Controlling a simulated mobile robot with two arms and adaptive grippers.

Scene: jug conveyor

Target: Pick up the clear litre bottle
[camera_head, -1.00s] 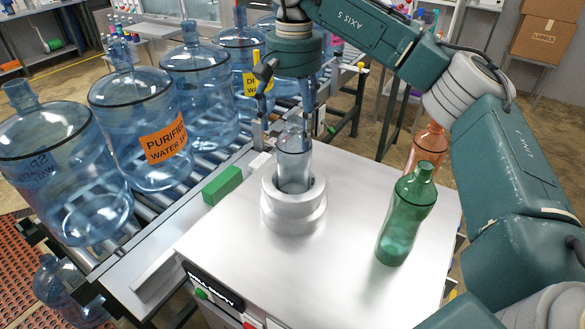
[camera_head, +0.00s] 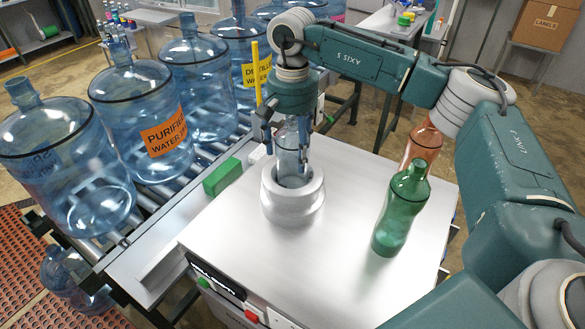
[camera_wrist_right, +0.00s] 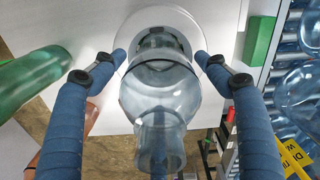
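The clear litre bottle (camera_head: 290,160) stands upright in the round grey holder (camera_head: 292,205) on the steel worktop. My right gripper (camera_head: 289,148) points down over it, with its fingers beside the bottle's body. In the right wrist view the clear bottle (camera_wrist_right: 160,95) lies between the two blue fingers of the right gripper (camera_wrist_right: 161,57). The fingers are spread wide, one on each side, with no clear squeeze on the bottle. The bottle's neck is partly hidden by the gripper in the head view. My left gripper is not in view.
A green bottle (camera_head: 400,212) and an orange bottle (camera_head: 421,146) stand on the worktop (camera_head: 345,260), right of the holder. A green block (camera_head: 222,177) lies at the left edge. Large blue water jugs (camera_head: 148,125) line the roller conveyor behind. The front worktop is clear.

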